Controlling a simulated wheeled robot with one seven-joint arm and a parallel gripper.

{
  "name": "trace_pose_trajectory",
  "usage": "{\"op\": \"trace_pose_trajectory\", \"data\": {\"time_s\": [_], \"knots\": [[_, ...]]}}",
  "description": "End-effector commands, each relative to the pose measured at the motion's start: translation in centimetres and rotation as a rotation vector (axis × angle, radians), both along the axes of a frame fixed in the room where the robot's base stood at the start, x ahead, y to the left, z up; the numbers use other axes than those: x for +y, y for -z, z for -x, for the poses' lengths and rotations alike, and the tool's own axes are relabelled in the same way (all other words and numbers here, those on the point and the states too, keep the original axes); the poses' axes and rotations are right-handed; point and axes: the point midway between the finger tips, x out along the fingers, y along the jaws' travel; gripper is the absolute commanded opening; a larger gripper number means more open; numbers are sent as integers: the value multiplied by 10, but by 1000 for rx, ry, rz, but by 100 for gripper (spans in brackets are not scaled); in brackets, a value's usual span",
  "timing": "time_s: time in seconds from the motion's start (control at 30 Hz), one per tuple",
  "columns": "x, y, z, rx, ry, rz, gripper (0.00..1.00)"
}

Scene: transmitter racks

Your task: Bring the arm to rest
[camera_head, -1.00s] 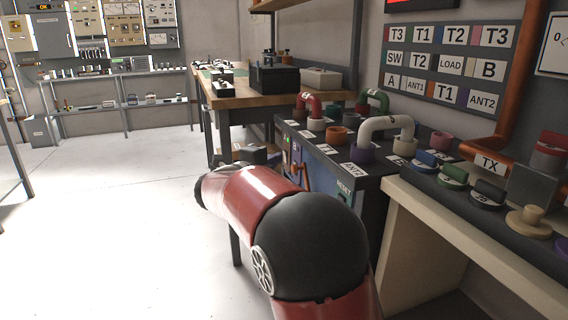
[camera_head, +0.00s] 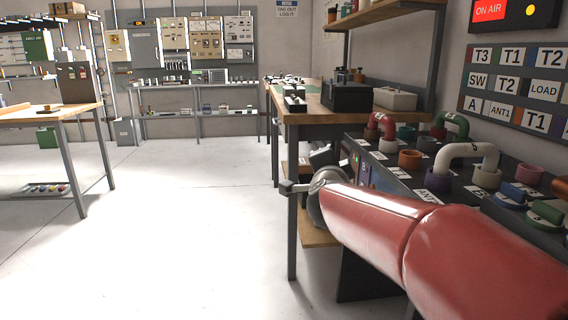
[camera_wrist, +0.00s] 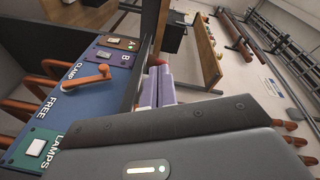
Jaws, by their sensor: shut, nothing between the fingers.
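My arm reaches in from the lower right of the head view, its red links (camera_head: 400,225) stretched forward beside the dark patch console (camera_head: 385,165). Its grey far end is near the console's left side, in front of the wooden bench; the fingers cannot be made out there. In the wrist view my gripper (camera_wrist: 160,68) shows as two pale fingers side by side with reddish tips, shut and empty beyond the dark hand housing. The console's blue front panel (camera_wrist: 68,97), with an orange lever (camera_wrist: 92,79) by the label CLAMP, is to their left. I cannot tell the exact gap.
The console top carries a white U-link (camera_head: 465,150), a red one (camera_head: 381,122) and a green one (camera_head: 455,122). A wooden bench (camera_head: 310,110) stands behind. Another table (camera_head: 50,117) is at the left. The pale floor (camera_head: 180,220) between is clear.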

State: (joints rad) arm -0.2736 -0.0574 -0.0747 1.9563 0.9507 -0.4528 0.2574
Motion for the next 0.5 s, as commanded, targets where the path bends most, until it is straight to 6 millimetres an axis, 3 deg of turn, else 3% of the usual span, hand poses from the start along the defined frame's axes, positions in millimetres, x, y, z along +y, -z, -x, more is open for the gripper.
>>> {"op": "trace_pose_trajectory", "data": {"time_s": [0.07, 0.23, 0.4, 0.5], "knots": [[10, 6, 37, 85, -160, 132, 0], [22, 62, 135, 348, -467, 460, 0], [4, 133, 236, 653, -659, 731, 0], [-12, 163, 281, 804, -719, 834, 0]]}}
